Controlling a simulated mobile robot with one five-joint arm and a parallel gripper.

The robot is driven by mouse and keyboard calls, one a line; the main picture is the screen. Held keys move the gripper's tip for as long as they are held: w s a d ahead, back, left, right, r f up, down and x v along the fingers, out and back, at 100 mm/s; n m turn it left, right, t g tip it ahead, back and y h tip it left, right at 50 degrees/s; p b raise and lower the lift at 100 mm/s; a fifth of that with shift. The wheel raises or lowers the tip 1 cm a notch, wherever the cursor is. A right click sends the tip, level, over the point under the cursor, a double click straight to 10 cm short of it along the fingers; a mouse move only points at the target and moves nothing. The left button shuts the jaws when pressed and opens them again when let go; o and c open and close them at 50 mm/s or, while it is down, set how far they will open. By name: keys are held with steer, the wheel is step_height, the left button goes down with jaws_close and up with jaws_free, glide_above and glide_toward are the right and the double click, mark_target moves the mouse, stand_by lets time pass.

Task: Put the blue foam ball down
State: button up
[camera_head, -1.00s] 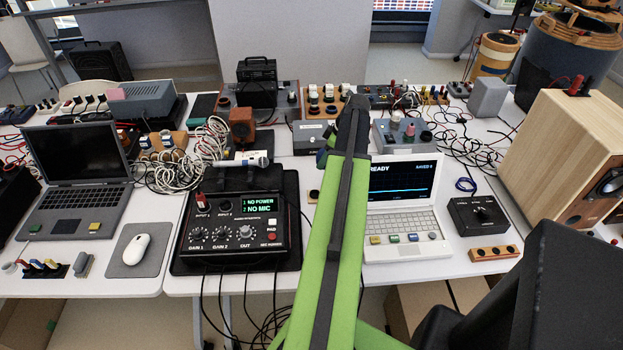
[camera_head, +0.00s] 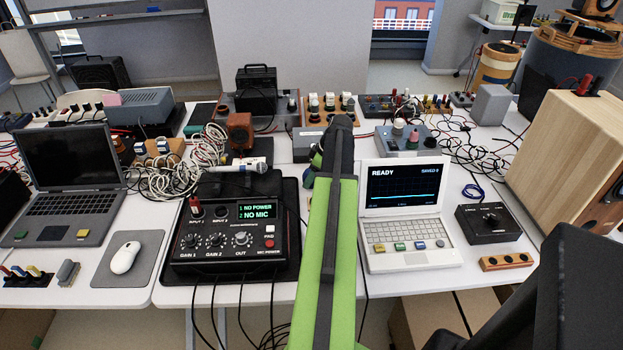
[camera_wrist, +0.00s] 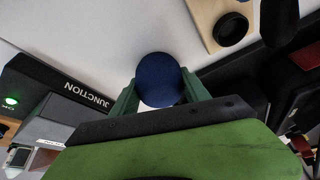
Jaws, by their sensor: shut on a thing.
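The blue foam ball (camera_wrist: 160,80) shows dark blue and round in the wrist view. My gripper (camera_wrist: 161,96) is shut on it, with a green finger on each side. White table surface shows beyond the ball in that view; I cannot tell whether the ball touches it. In the head view my green and black arm reaches forward over the table, between the mixer and the white laptop. It hides most of my gripper and the ball there.
The black mixer (camera_head: 236,225) is left of my arm, the white laptop (camera_head: 408,222) right of it. In the wrist view a box marked JUNCTION (camera_wrist: 60,82) is at left and a wooden piece with a dark ring (camera_wrist: 215,22) at upper right. Bare white table lies between them.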

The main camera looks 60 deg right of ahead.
steer(key=shift+f, duration=0.25)
steer(key=o, duration=1.3)
steer(key=shift+r, duration=0.1)
steer(key=shift+r, duration=0.1)
steer(key=shift+r, duration=0.2)
steer(key=p+v, duration=1.1)
steer(key=shift+s+d+r, duration=0.1)
steer(key=shift+s+r, duration=0.1)
steer(key=shift+r, duration=0.1)
